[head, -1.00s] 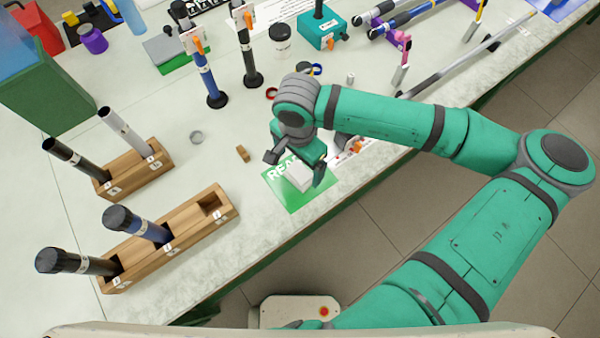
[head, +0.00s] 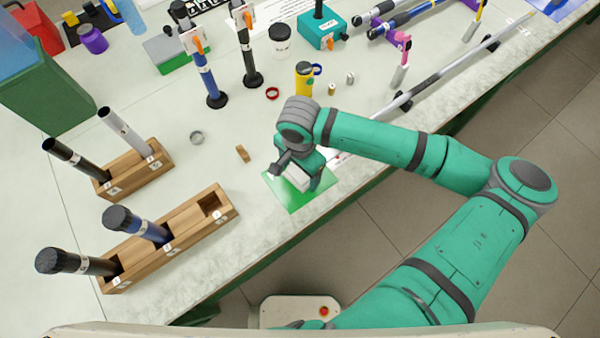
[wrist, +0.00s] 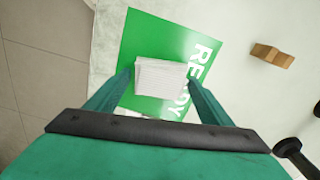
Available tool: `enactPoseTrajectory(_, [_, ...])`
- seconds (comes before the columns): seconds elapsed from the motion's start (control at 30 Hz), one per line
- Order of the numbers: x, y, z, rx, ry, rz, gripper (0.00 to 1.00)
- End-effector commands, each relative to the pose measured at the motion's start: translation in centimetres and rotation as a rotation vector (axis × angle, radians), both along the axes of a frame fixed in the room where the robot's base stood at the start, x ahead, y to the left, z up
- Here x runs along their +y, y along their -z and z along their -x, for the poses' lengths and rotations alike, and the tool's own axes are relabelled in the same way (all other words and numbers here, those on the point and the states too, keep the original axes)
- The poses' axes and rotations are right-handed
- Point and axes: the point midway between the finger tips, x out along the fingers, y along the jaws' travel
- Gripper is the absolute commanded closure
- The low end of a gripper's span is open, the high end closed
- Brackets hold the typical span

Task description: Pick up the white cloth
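The white cloth (wrist: 160,77) is a small folded, block-like bundle over the green READY mat (wrist: 150,32). It also shows in the head view (head: 294,179), partly covered by my gripper. My gripper (wrist: 162,76) points down at it, with one green finger on each side of the cloth. The fingers are spread about the cloth's width, with at most a narrow gap on each side. I cannot see clear contact. In the head view my gripper (head: 297,178) is low over the mat and hides most of its lettering.
A small wooden block (head: 242,153) and a grey ring (head: 196,137) lie left of the mat. Wooden racks (head: 190,222) holding rods stand further left. The table edge is close to the mat.

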Motion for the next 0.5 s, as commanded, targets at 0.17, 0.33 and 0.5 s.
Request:
enactPoseTrajectory(0.17, [0.01,-0.02,0.00,0.000,0.000,0.000,0.55])
enactPoseTrajectory(0.33, [0.01,-0.03,0.00,0.000,0.000,0.000,0.55])
enactPoseTrajectory(0.5, [0.01,-0.38,-0.04,-0.001,0.000,0.000,0.55])
